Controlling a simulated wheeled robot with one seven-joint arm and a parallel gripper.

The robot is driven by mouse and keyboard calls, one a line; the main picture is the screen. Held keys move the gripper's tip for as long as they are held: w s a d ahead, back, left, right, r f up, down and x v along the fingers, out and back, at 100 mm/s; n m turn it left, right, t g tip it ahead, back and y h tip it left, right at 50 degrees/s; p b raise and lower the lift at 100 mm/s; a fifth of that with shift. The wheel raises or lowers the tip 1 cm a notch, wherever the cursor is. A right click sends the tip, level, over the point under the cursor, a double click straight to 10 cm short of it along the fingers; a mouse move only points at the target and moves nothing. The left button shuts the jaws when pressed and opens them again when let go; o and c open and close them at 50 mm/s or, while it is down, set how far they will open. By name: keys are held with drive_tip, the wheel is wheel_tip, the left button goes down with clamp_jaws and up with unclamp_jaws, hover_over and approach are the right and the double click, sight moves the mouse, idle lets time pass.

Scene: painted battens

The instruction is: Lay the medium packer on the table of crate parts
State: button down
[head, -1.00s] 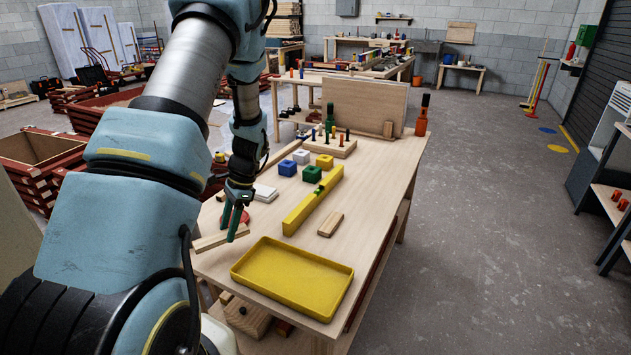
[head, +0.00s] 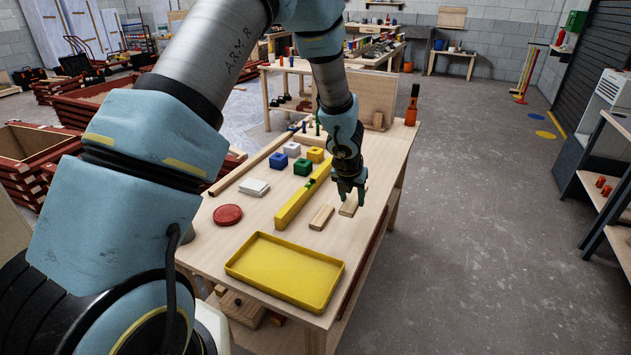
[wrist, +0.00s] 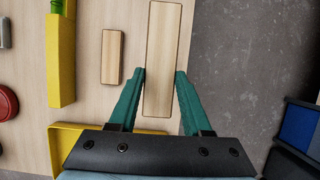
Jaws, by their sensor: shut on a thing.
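The medium packer (wrist: 163,52), a flat pale wooden block, is between the fingers of my gripper (wrist: 161,76), which is shut on its two long sides. In the head view the packer (head: 349,206) shows just below my gripper (head: 349,196), at the right side of the table of crate parts (head: 236,247). I cannot tell whether it touches the tabletop. A smaller-looking wooden block (head: 321,217) lies on the table to its left, apart from it, and also shows in the wrist view (wrist: 112,57).
A yellow bar (head: 298,204) lies left of the small block. A yellow tray (head: 285,271) is at the table's front. A red disc (head: 228,215), a white block (head: 254,188) and coloured blocks lie further left and back. The table's right edge is close to the packer.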

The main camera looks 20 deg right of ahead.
drive_tip(key=b, duration=0.4)
hover_over(351, 231)
drive_tip(key=s, duration=0.1)
drive_tip(key=f, duration=0.5)
drive_tip(key=shift+s+a+f, duration=0.1)
drive_tip(key=shift+a+f, duration=0.2)
drive_tip(key=shift+a, duration=0.1)
wheel_tip(351, 231, down, 4)
drive_tip(key=b, duration=0.3)
drive_tip(key=shift+f+b, duration=0.25)
drive_tip(key=shift+b, duration=0.15)
drive_tip(key=shift+r, duration=0.1)
drive_tip(key=shift+c, duration=1.7)
unclamp_jaws()
drive_tip(key=shift+a, duration=0.1)
